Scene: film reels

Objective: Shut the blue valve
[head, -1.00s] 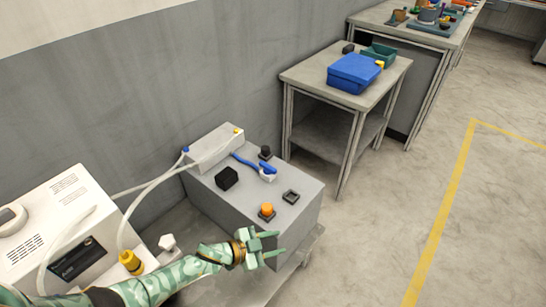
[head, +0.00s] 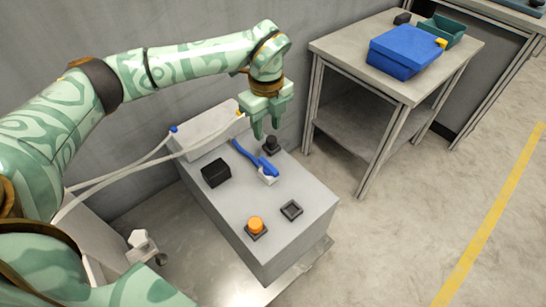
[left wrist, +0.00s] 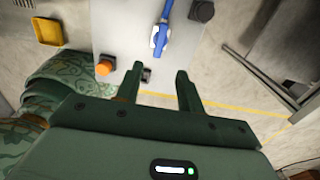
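The blue valve (head: 268,167) sits on top of the grey box, with a long blue handle and a white body. The handle points toward the back left, toward the pale box. The valve also shows in the left wrist view (left wrist: 160,37), just beyond the fingertips. My left gripper (head: 267,134) is open and empty, pointing down above the far end of the grey box, near the handle and a black knob. In the left wrist view its two fingers (left wrist: 160,70) are apart, with no contact on the valve visible. My right gripper is in neither view.
The grey box (head: 290,240) also carries a black block (head: 216,172), a black knob (head: 272,146), an orange button (head: 256,226) and a square black frame (head: 291,210). White hoses (head: 120,172) run along the left. A side table (head: 340,48) with a blue case (head: 404,50) stands right.

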